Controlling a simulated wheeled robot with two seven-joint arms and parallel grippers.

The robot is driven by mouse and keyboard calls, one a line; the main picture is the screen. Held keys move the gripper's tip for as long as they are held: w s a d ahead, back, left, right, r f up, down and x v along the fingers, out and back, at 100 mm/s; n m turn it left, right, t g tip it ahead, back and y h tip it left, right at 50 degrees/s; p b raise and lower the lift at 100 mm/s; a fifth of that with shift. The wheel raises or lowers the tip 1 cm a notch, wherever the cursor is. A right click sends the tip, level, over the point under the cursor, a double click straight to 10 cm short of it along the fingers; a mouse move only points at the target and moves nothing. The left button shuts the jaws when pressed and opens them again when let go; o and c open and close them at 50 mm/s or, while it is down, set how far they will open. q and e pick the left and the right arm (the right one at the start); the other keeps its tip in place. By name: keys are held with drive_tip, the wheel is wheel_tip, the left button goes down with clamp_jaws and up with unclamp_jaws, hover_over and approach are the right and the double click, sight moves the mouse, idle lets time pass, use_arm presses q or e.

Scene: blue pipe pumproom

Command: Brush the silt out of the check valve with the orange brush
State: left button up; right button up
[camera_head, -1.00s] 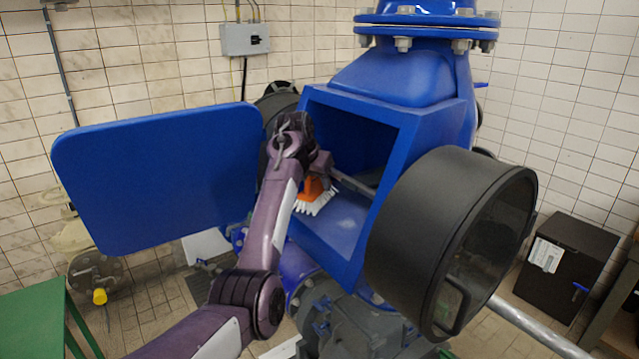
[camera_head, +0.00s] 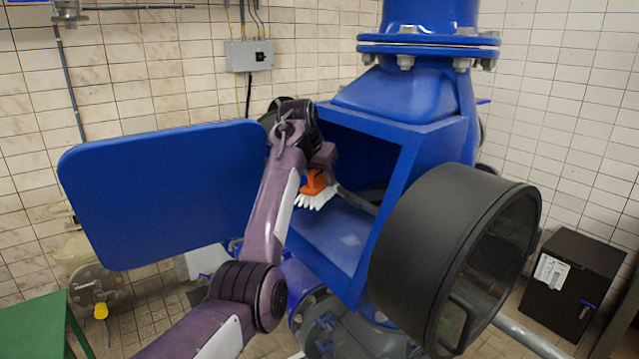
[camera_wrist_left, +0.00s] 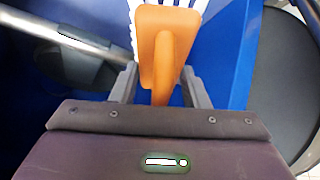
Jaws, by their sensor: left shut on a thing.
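The check valve (camera_head: 440,95) is a blue housing with a square open mouth facing front left. A dull pale patch, which may be silt, shows on its inner floor (camera_head: 345,238). My left gripper (camera_head: 326,158) is shut on the orange brush (camera_head: 316,182) at the valve's mouth. The brush's white bristles point down, apparently above the inner floor. In the left wrist view the orange brush (camera_wrist_left: 162,45) sits between the fingers of my left gripper (camera_wrist_left: 160,88), bristles showing past its edges. The valve's deep interior is dark. My right gripper is not in view.
A blue plate (camera_head: 165,195) stands left of the mouth, beside my arm. A large black drum with a glass face (camera_head: 430,260) stands close on the right. A metal bar (camera_wrist_left: 65,38) crosses inside the valve. A green table (camera_head: 35,325) is front left.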

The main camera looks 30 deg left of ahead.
use_arm(q)
drive_tip(key=shift+r, duration=0.15)
drive_tip(key=shift+r, duration=1.4)
drive_tip(key=shift+f, duration=0.1)
